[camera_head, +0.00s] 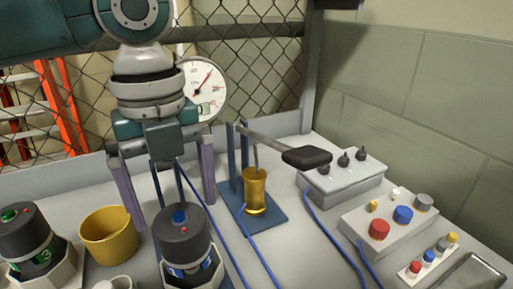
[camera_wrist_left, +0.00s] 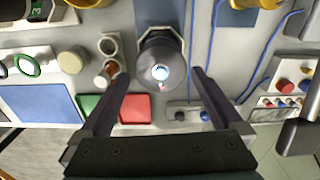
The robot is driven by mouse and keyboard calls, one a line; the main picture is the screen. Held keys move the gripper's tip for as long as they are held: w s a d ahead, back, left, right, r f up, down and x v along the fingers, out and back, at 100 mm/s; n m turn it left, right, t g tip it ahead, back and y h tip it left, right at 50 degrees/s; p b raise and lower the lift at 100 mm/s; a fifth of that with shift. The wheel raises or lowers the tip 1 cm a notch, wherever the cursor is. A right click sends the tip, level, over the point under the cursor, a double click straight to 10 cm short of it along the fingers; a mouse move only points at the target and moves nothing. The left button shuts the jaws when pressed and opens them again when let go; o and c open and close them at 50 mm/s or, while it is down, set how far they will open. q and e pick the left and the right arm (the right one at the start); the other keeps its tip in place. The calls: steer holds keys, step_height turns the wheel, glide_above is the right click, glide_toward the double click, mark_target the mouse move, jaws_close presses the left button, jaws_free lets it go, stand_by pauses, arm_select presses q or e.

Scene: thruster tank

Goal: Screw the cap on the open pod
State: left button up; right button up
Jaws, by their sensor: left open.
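A dark pod (camera_head: 182,238) with a blue centre on its grey top stands upright in a light holder in front of my left gripper. My left gripper (camera_head: 168,203) is open, its two fingers pointing down and wide apart, with nothing held. In the left wrist view the pod (camera_wrist_left: 161,62) lies between and beyond the fingertips (camera_wrist_left: 160,73), apart from both. Another dark pod (camera_head: 25,232), with green and red dots on top and a 3 on its side, stands at the far left. I cannot tell which part is a loose cap. My right gripper is not visible.
A yellow cup (camera_head: 108,236) stands between the pods. A blue-based press with a brass cup (camera_head: 255,190) and a long black-handled lever (camera_head: 306,157) stands right of my gripper. Button boxes (camera_head: 392,222) and blue cables lie further right. A wire fence stands behind.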

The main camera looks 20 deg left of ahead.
mark_target(178, 214)
arm_select(q)
step_height(178, 214, down, 5)
steer(key=shift+f, duration=0.1)
stand_by(0.3)
steer(key=c, duration=1)
steer(key=o, duration=0.7)
steer(key=c, duration=0.7)
steer(key=shift+o, duration=0.2)
